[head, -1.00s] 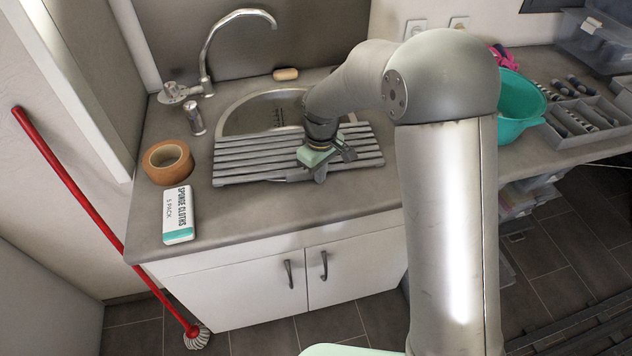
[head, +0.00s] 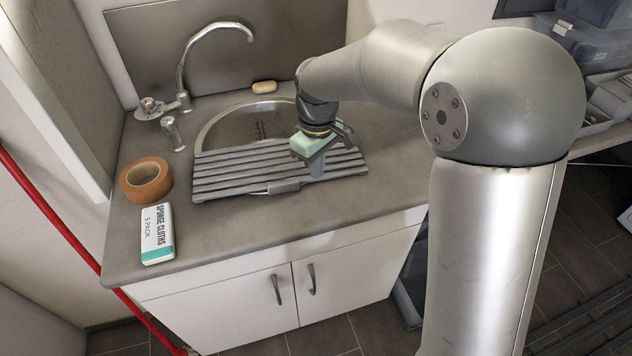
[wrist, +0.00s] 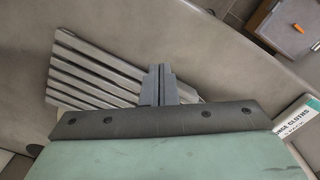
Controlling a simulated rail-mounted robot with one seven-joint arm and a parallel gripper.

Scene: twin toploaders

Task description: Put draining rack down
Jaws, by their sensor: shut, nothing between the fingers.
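The draining rack (head: 240,172) is a grey slatted panel lying flat across the front part of the sink (head: 232,128) and on the counter. It also shows in the wrist view (wrist: 88,70), behind the fingers. My gripper (head: 316,172) is over the right part of the rack, pointing down. In the wrist view its fingers (wrist: 158,82) are together with nothing between them. Whether the fingertips touch the rack cannot be told. My gripper hides part of the rack's right side.
A tape roll (head: 146,180) and a sponge cloths pack (head: 157,234) lie left of the rack. A faucet (head: 184,75) and a soap bar (head: 264,87) are behind. Bare counter (head: 230,218) lies in front of the rack. A red-handled mop (head: 50,213) leans at left.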

